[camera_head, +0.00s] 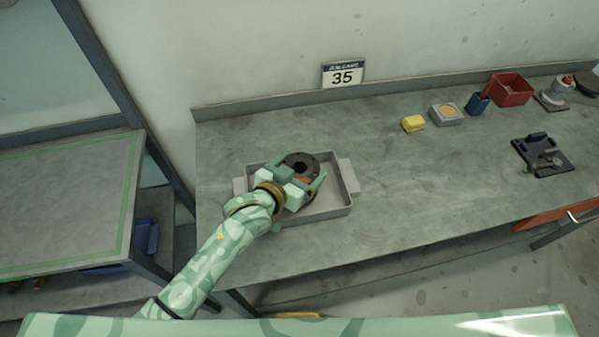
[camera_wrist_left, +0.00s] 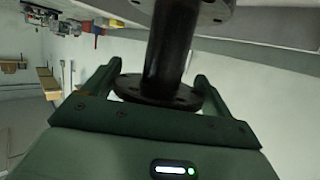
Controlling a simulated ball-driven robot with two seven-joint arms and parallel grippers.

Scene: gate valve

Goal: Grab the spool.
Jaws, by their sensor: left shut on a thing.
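The spool (camera_head: 302,160) is a dark, flanged pipe piece at the grey tray (camera_head: 345,211) on the workbench. In the head view its round top flange with a central hole shows, and my left arm hides the lower part. In the left wrist view the spool (camera_wrist_left: 170,50) shows as a dark tube with a flange at each end. My left gripper (camera_head: 299,184) is shut on it, with one finger on each side of the near flange. I cannot tell whether the spool touches the tray floor. My right gripper is not in view.
On the bench to the right are a yellow block (camera_head: 413,123), a grey box with a round yellowish top (camera_head: 446,114), a blue cup (camera_head: 478,103), a red bin (camera_head: 510,89) and a dark fixture (camera_head: 543,156). A 35 sign (camera_head: 343,75) stands behind. Mid-bench is clear.

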